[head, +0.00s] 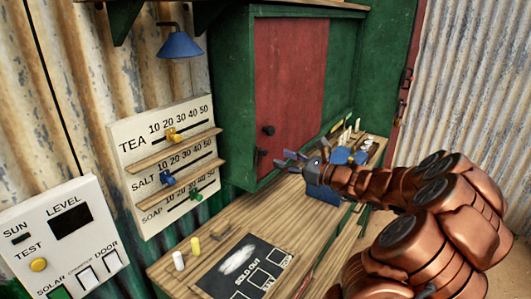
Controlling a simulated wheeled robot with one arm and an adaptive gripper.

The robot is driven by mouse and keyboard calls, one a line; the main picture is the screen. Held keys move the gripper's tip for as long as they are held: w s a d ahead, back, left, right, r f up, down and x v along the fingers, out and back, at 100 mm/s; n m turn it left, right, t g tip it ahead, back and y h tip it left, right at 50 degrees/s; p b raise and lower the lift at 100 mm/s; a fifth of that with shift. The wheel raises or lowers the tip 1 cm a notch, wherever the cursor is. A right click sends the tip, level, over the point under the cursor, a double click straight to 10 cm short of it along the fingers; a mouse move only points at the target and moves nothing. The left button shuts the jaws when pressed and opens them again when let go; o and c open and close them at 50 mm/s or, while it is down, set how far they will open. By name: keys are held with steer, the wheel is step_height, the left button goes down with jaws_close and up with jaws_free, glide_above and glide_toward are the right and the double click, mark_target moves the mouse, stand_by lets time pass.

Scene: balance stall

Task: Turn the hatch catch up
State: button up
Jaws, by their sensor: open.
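The red hatch (290,85) is set in a green wooden cabinet and looks shut. A dark round knob (268,130) sits near its lower left edge. Just below the knob is a small dark piece (261,152) that looks like the catch; it is too small to tell which way it points. My gripper (282,160) is open and empty, its fingers pointing left toward the catch, a short way to its right. I cannot tell whether it touches the hatch.
A wooden counter (215,238) runs below with a black "SOLD OUT" board (237,266) and chalk pieces. A price board (160,165) with coloured sliders and a switch panel (60,240) stand left. A blue object (345,157) is behind my wrist.

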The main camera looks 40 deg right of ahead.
mark_target(265, 155)
steer(key=p+x, duration=0.1)
steer(key=x, duration=0.4)
steer(key=shift+w+a+r+p, duration=0.1)
steer(key=shift+w+a+p, duration=0.15)
steer(key=shift+p, duration=0.1)
steer(key=shift+x, duration=0.75)
jaws_close()
steer(key=n+b, duration=0.1)
steer(key=b, duration=0.2)
steer(key=shift+s+a+f+n, duration=0.15)
steer(key=shift+a+f+n, duration=0.15)
steer(key=shift+n, duration=0.1)
steer(key=n+b, duration=0.1)
steer(key=b, duration=0.2)
steer(key=shift+s+a+r+n, duration=0.1)
steer(key=shift+a+r+n, duration=0.1)
steer(key=shift+a+n, duration=0.15)
steer(key=shift+d, duration=0.1)
jaws_free()
